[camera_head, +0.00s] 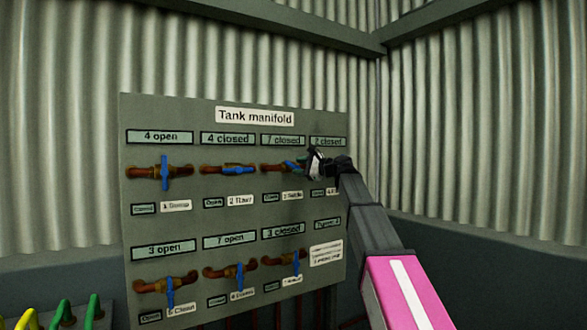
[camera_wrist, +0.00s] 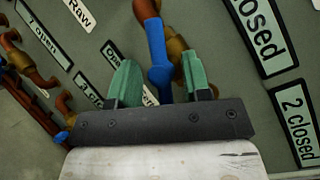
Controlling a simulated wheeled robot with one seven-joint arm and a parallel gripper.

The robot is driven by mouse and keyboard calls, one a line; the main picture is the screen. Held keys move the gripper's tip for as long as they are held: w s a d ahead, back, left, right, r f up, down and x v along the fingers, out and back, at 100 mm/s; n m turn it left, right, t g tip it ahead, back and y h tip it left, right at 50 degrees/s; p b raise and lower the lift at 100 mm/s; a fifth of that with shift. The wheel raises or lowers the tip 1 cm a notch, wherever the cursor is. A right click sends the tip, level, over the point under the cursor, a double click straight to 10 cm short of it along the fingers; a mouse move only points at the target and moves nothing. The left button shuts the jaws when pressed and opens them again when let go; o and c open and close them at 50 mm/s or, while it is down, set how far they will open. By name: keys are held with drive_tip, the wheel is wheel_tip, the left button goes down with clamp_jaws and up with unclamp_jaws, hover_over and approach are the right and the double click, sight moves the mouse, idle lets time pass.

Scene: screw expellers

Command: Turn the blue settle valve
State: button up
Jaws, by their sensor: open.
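The settle valve is the third in the top row of the panel, under the "7 closed" sign. Its blue handle (camera_head: 292,165) sits on a brown pipe and is partly hidden by my gripper (camera_head: 313,165) in the head view. In the wrist view a blue handle (camera_wrist: 156,50) stands between the two green fingers of my gripper (camera_wrist: 158,72). The fingers are open, one on each side of the handle, with visible gaps. How deep the handle lies between them I cannot tell. The label below the valve is partly hidden by a finger.
The grey Tank manifold panel (camera_head: 225,218) carries several other blue-handled valves in two rows, including the raw valve (camera_head: 238,171) to the left. My arm covers the panel's right edge. Yellow and green curved handles (camera_head: 63,312) stand at lower left. Corrugated walls rise behind.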

drive_tip(key=shift+x, duration=1.45)
clamp_jaws()
drive_tip(key=shift+s+f+n+h, duration=0.1)
drive_tip(key=shift+f+n+h, duration=0.1)
drive_tip(key=shift+n+h, duration=0.75)
drive_tip(key=shift+s+f+n+h, duration=0.1)
drive_tip(key=shift+f+n+h, duration=0.3)
drive_tip(key=shift+n, duration=0.85)
drive_tip(key=shift+r, duration=0.1)
unclamp_jaws()
